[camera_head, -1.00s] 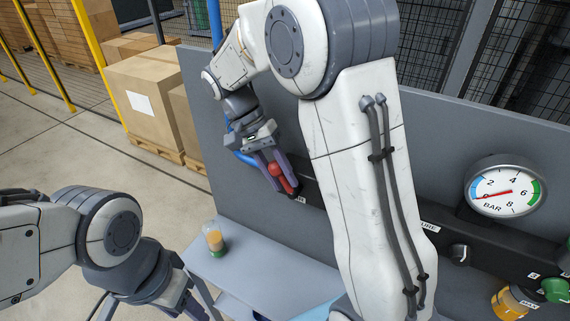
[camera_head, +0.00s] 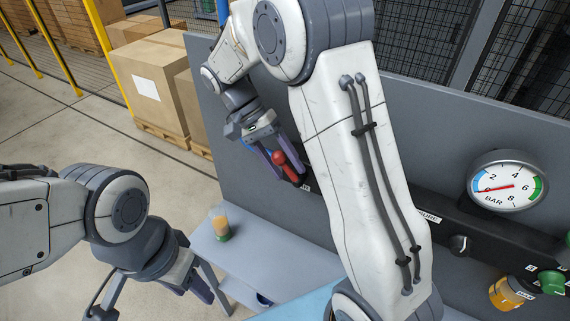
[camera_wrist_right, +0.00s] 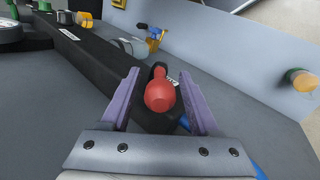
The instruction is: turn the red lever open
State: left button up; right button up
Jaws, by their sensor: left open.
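The red lever (camera_head: 287,163) sits at the left end of the dark manifold bar, in front of the grey panel. In the right wrist view the red lever (camera_wrist_right: 160,93) points towards the camera, its rounded end between the two purple fingers. My right gripper (camera_head: 284,160) is around the lever. Its fingers (camera_wrist_right: 160,95) stand apart with a visible gap on each side of the lever. My left gripper (camera_head: 212,292) is low at the left, open and empty, away from the lever and beside the grey bench.
A pressure gauge (camera_head: 508,184) reads near the low end. A black knob (camera_head: 459,244) and a green knob (camera_head: 552,282) are on the right. Cardboard boxes (camera_head: 148,90) stand behind.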

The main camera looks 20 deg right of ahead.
jog(key=shift+w+a+r, duration=0.15)
jog(key=shift+w, duration=0.05)
jog(key=b+v, duration=0.2)
jog(key=v, duration=0.8)
jog(key=shift+b, duration=0.3)
jog(key=shift+s, duration=0.1)
